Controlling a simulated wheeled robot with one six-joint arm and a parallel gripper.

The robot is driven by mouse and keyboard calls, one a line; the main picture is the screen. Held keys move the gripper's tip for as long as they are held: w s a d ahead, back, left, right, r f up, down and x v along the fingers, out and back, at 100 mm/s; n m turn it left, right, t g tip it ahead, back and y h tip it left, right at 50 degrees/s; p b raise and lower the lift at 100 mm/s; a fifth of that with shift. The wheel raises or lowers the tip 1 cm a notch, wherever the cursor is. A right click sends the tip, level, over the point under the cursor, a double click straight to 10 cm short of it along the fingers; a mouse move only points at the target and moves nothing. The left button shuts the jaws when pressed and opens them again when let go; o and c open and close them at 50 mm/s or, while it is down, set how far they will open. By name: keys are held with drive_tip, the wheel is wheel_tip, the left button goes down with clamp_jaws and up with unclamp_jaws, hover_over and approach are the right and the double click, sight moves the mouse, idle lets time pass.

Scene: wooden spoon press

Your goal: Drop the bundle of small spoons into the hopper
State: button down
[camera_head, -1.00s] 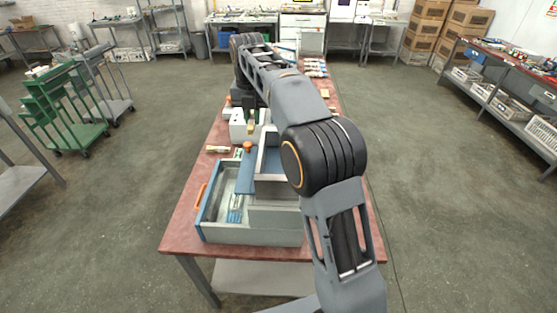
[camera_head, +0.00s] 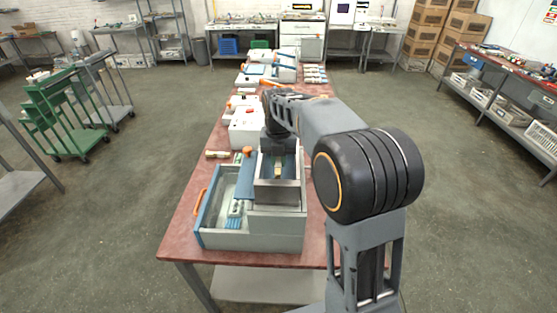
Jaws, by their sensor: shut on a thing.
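The hopper (camera_head: 277,195) is a grey, open-topped box with blue inner faces, on top of the grey machine (camera_head: 275,230) at the table's near end. My gripper (camera_head: 278,164) points down over the hopper's mouth. It is shut on a small pale-yellow bundle of spoons (camera_head: 278,173). The bundle shows between the hopper's side walls. I cannot tell whether its lower end is inside the mouth or just above it. The fingertips are small and partly dark against the hopper.
An open tray with an orange handle (camera_head: 200,201) and a blue lid with an orange knob (camera_head: 247,151) sit left of the hopper. Another small bundle (camera_head: 217,154) lies on the red table (camera_head: 185,215). White boxes (camera_head: 245,130) stand behind.

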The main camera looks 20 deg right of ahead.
drive_tip(key=shift+f, duration=0.25)
drive_tip(key=shift+f, duration=0.1)
drive_tip(key=shift+f+b, duration=0.35)
drive_tip(key=shift+f, duration=0.15)
drive_tip(key=c, duration=1.1)
unclamp_jaws()
drive_tip(key=shift+r, duration=0.15)
